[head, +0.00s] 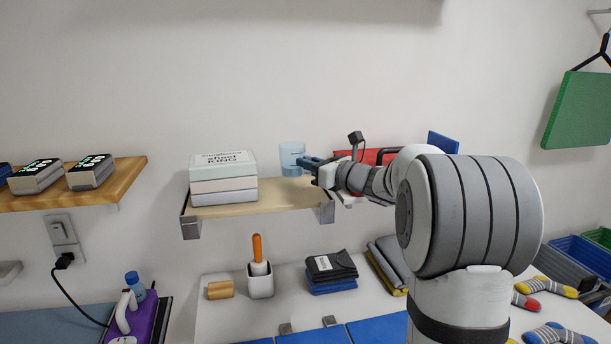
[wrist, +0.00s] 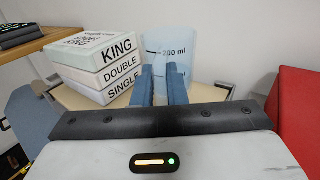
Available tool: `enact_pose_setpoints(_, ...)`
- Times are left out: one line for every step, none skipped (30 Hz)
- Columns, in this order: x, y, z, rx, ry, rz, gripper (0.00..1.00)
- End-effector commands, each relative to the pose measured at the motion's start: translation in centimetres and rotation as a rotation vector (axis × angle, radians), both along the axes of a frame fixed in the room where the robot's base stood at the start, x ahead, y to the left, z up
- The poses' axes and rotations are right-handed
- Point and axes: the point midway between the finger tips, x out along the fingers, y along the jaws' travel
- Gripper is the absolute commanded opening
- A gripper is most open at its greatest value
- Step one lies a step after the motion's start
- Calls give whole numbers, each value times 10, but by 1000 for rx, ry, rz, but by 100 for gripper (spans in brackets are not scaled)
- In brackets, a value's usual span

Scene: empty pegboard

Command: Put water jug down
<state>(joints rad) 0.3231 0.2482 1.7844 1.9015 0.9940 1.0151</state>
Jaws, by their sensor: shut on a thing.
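The water jug (head: 291,155) is a pale blue, see-through container with measuring marks. It stands upright at the wooden wall shelf (head: 285,197), right of a stack of boxes. In the wrist view the jug (wrist: 188,45) is straight ahead of my fingers, with "ml" marks on its side. My gripper (head: 308,164) reaches in from the right and is shut on the jug. In the wrist view the blue fingers (wrist: 162,80) are close together at the jug's near side and hide its lower part. I cannot tell whether the jug's base touches the shelf.
A stack of white boxes (head: 223,177) marked KING, DOUBLE and SINGLE stands just left of the jug. A red object (head: 381,156) is to the right, behind my arm. Bare shelf shows in front of the jug. Below, a counter holds an orange-handled tool in a cup (head: 260,284) and folded cloths (head: 331,272).

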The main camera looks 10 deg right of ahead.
Motion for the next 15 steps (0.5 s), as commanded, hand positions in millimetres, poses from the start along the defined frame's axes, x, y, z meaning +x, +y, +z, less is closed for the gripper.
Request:
enact_pose_setpoints(0, 1, -8, 2, 5, 1, 0)
enact_pose_setpoints(0, 1, -12, 1, 4, 2, 0)
enact_pose_setpoints(0, 1, -18, 2, 5, 2, 0)
enact_pose_setpoints(0, 2, -21, 2, 4, 3, 0)
enact_pose_setpoints(0, 2, -25, 3, 3, 3, 0)
enact_pose_setpoints(0, 2, -28, 1, 2, 4, 0)
enact_pose_setpoints(0, 2, -30, 1, 2, 4, 0)
enact_pose_setpoints(0, 2, -32, 1, 2, 4, 0)
enact_pose_setpoints(0, 2, -32, 0, 1, 3, 0)
enact_pose_setpoints(0, 2, -32, 1, 1, 3, 0)
enact_pose_setpoints(0, 2, -32, 1, 1, 4, 0)
enact_pose_setpoints(0, 2, -32, 0, 0, 4, 0)
enact_pose_setpoints(0, 3, -32, 0, 0, 4, 0)
enact_pose_setpoints(0, 3, -32, 0, 0, 4, 0)
enact_pose_setpoints(0, 3, -32, 0, 0, 4, 0)
